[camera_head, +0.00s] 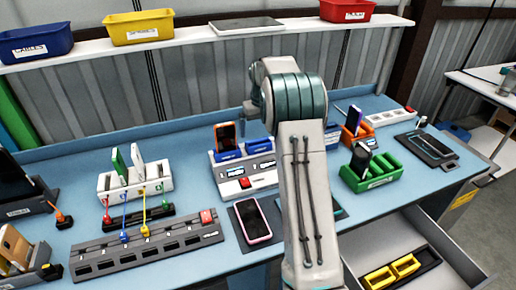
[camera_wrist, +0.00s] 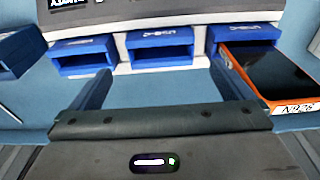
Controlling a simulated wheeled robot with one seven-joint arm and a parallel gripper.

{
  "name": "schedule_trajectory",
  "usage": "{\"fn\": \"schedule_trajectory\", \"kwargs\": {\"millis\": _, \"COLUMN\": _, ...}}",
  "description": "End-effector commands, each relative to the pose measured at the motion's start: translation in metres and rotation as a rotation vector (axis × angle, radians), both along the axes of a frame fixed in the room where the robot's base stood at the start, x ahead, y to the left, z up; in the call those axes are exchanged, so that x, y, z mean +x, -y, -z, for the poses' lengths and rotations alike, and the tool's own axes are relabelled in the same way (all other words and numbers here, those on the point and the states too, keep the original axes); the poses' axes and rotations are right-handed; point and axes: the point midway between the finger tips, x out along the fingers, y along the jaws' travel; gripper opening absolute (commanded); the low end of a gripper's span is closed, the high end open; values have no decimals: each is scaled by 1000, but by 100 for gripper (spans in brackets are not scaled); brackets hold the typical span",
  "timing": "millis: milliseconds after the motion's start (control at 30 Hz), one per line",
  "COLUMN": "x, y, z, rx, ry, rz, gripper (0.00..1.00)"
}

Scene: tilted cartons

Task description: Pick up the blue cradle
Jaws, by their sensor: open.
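Several blue cradles sit in a row on a pale rack. In the wrist view, an empty middle cradle (camera_wrist: 160,48) lies just beyond my open gripper (camera_wrist: 160,75), roughly centred between its fingers. Another empty cradle (camera_wrist: 84,56) is to its left. A right cradle (camera_wrist: 225,36) has an orange-cased phone (camera_wrist: 275,75) by it. A further blue piece (camera_wrist: 18,52) is cut off at the left edge. Nothing is between my fingers. In the head view, blue cradles (camera_head: 259,147) show on the rack (camera_head: 245,178) left of my arm, which hides my gripper.
An orange phone (camera_head: 225,135) stands upright at the rack. A pink-edged phone (camera_head: 253,219) lies in front of it. A green holder (camera_head: 378,172) is to the right, a grey slotted strip (camera_head: 150,248) to the left. An open drawer (camera_head: 390,240) juts out at front right.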

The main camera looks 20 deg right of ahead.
Motion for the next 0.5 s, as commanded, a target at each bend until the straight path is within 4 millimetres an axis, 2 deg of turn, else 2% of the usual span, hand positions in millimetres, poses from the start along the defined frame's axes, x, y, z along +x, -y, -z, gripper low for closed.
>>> {"fn": "schedule_trajectory", "kwargs": {"millis": 267, "x": 2, "y": -1, "z": 21, "rx": 1, "ry": -3, "rz": 0, "gripper": 100}}
{"fn": "schedule_trajectory", "kwargs": {"millis": 500, "x": 7, "y": -1, "z": 56, "rx": 0, "ry": -1, "rz": 0, "gripper": 100}}
